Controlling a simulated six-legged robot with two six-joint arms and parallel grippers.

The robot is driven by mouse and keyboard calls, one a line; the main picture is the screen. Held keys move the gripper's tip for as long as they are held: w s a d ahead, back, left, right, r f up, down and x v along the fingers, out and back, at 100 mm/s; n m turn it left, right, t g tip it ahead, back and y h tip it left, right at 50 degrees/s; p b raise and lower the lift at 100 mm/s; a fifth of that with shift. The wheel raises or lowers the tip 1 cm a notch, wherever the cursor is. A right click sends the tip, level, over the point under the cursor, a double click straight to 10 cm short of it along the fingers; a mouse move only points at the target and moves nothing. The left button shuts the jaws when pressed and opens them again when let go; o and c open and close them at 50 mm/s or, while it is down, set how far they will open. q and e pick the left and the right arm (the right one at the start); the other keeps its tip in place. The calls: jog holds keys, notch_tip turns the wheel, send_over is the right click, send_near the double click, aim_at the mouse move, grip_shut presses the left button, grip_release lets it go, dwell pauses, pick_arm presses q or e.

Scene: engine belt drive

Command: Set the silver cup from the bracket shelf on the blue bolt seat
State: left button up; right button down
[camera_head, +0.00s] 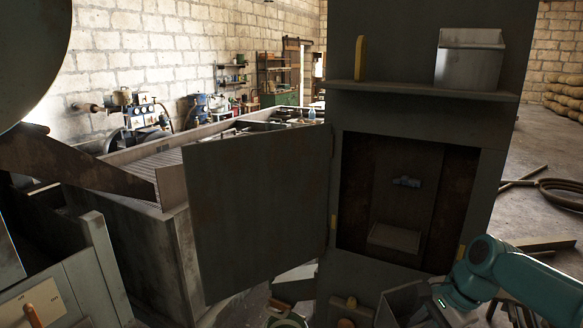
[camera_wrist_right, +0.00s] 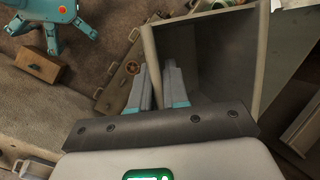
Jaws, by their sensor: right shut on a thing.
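A silver open-topped container (camera_head: 468,62) stands upright at the right end of the shelf (camera_head: 420,91) on the tall grey cabinet. My left gripper is not in view.
The cabinet door (camera_head: 258,212) stands open to the left. A yellow upright piece (camera_head: 360,58) is on the left part of the shelf. A long bench (camera_head: 150,250) is at the left. A brown block (camera_wrist_right: 37,65) lies on the floor.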

jog(key=s+a+f+n+g, duration=0.2)
jog(key=s+a+f+n, duration=0.1)
jog(key=f+n, duration=0.3)
jog(key=s+a+f+n+g, duration=0.3)
jog(key=f+n, duration=0.3)
jog(key=n, duration=0.1)
jog(key=shift+a+f+n+h, duration=0.15)
jog(key=shift+a+n+h, duration=0.15)
jog(key=shift+a+h, duration=0.1)
jog(key=shift+s, duration=0.15)
